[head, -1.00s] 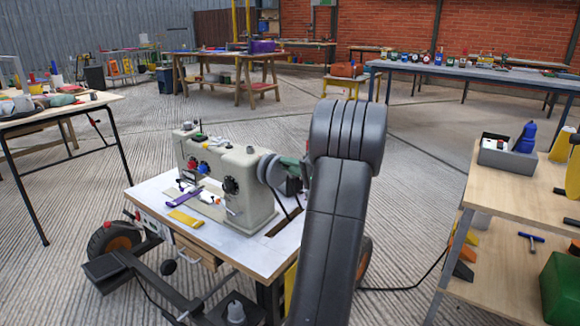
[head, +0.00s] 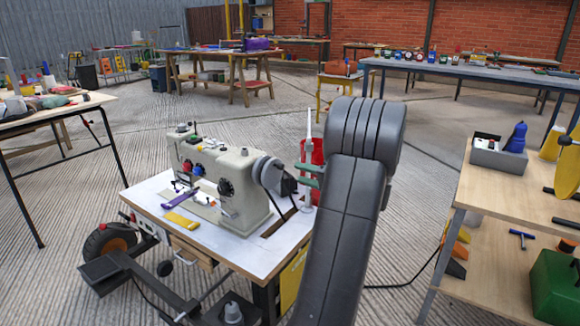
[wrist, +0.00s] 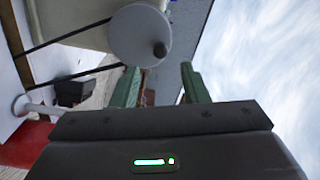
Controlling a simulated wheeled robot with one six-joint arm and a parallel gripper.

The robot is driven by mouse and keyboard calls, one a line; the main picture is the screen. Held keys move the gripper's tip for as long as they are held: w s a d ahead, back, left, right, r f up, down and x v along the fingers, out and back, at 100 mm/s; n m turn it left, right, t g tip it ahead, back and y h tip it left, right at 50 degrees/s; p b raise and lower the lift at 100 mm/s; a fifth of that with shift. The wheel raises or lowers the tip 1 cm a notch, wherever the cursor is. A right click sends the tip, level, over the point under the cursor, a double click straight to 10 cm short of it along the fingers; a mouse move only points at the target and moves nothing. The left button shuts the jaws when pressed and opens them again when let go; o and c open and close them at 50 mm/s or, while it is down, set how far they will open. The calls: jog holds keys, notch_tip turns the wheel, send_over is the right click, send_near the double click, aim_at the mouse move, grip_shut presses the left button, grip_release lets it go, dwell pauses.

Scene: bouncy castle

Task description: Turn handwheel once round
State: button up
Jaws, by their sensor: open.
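The sewing machine (head: 222,182) is pale grey and stands on a white-topped work table. Its handwheel (head: 267,172) is a grey disc at the right end of the machine. In the wrist view the handwheel (wrist: 135,35) shows face-on at the top, with a dark knob (wrist: 160,50) near its rim. My gripper (wrist: 160,82) has two green fingers, spread apart with nothing between them. The fingers point toward the handwheel and stay clear of the knob. In the head view my gripper (head: 302,174) is just right of the handwheel, partly hidden by my arm.
A red object with a white spindle (head: 308,155) stands close behind my gripper. Belts (wrist: 62,38) run from the handwheel. Yellow and purple pieces (head: 180,205) lie on the sewing table (head: 155,188). A wooden shelf bench (head: 500,190) stands at right. Open floor lies behind.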

aim_at(283, 167)
jog(key=p+v, duration=0.1)
jog(key=v, duration=0.5)
jog(key=shift+d, duration=0.15)
jog(key=b+x, duration=0.3)
jog(key=x, duration=1)
jog(key=shift+w+a+b, duration=0.15)
jog(key=shift+a+b, duration=0.15)
jog(key=shift+a, duration=0.1)
